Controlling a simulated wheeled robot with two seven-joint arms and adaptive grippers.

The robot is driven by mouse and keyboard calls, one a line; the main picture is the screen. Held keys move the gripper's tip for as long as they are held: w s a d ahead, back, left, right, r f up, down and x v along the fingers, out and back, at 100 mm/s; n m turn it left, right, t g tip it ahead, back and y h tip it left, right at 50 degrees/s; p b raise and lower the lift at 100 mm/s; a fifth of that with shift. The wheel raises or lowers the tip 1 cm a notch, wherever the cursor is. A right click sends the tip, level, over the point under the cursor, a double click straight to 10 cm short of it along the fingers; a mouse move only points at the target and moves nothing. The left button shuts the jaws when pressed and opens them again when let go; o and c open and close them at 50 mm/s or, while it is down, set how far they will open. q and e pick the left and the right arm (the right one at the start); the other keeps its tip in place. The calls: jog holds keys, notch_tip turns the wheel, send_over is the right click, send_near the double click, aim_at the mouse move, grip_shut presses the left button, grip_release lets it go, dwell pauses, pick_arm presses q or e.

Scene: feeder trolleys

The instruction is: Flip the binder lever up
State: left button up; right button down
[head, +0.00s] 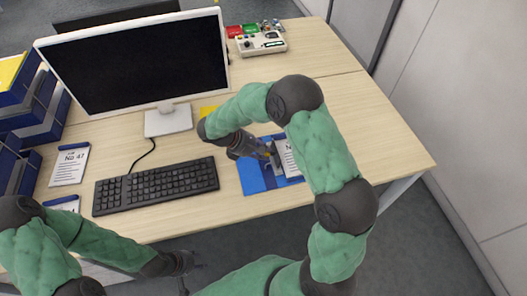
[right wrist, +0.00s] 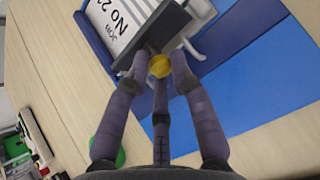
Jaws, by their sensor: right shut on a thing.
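A blue binder (head: 255,182) lies open near the front edge of the desk. Paper marked "No 22" (right wrist: 122,22) sits in it under a dark bar (right wrist: 168,22). The binder's lever ends in a yellow knob (right wrist: 160,66), close to the metal ring mechanism (right wrist: 198,20). My right gripper (right wrist: 160,72) is shut on the lever at its yellow knob, with its fingers around it. In the head view the right gripper (head: 262,153) is over the binder and hides part of it. My left gripper (head: 188,266) is in front of the desk, away from the binder; its finger opening is unclear.
A keyboard (head: 156,186) lies left of the binder, with a monitor (head: 140,62) behind it. A white device (head: 261,43) is at the back. The desk right of the binder is clear.

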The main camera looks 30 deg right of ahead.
jog(key=c, duration=1.1)
grip_release()
jog(key=shift+a+f, duration=0.1)
jog(key=shift+f, duration=0.15)
jog(key=shift+r, duration=0.15)
jog(key=shift+a+r, duration=0.1)
jog(key=shift+r, duration=0.05)
jog(key=v, duration=1.1)
jog(key=shift+a+r, duration=0.15)
jog(key=shift+a, duration=0.05)
jog(key=shift+r, duration=0.1)
